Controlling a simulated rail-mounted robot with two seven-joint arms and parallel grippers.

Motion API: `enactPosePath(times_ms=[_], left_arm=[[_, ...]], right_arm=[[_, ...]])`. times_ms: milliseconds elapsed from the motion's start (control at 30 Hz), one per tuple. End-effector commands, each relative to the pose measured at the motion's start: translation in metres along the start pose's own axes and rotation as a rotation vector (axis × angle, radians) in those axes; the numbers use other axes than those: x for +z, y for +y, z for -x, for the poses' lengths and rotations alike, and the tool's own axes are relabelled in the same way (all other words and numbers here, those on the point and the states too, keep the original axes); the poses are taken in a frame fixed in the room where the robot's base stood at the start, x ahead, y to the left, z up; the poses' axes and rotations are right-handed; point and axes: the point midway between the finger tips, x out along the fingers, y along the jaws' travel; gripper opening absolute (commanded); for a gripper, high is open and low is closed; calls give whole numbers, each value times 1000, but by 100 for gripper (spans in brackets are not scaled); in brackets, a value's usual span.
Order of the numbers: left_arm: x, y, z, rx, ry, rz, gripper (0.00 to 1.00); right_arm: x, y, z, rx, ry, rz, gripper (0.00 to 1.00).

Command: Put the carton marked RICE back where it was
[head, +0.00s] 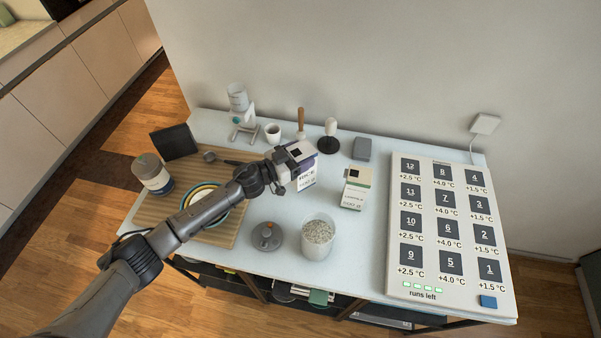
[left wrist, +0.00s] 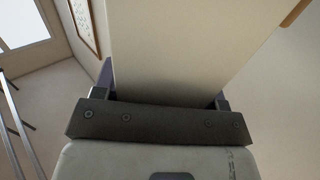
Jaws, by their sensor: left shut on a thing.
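The carton marked RICE (head: 306,180), white with a purple top and a dark square on it, is in the middle of the head view. My left gripper (head: 286,170) is shut on it from the left side. In the left wrist view the carton's pale side (left wrist: 175,55) fills the space between the jaws (left wrist: 160,105). I cannot tell whether its base touches the table. My right gripper is not in view.
On the table (head: 350,260) stand a tub of grey grains (head: 317,238), a grey round lid (head: 266,237), a white cup (head: 272,133) and a grey block (head: 362,148). A numbered panel (head: 440,225) covers the right. A wooden board (head: 170,205) lies left, under my arm.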

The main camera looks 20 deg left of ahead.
Motion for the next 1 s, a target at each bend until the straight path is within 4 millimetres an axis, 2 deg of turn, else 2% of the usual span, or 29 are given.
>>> enactPosePath(times_ms=[67,367,600,1000], left_arm=[[10,0,0,-2,1,1,6],[27,0,0,-2,1,0,6],[54,0,-1,-2,2,0,6],[58,-1,0,-1,2,-2,6]], right_arm=[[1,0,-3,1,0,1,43],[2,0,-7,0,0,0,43],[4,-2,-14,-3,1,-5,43],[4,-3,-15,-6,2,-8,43]])
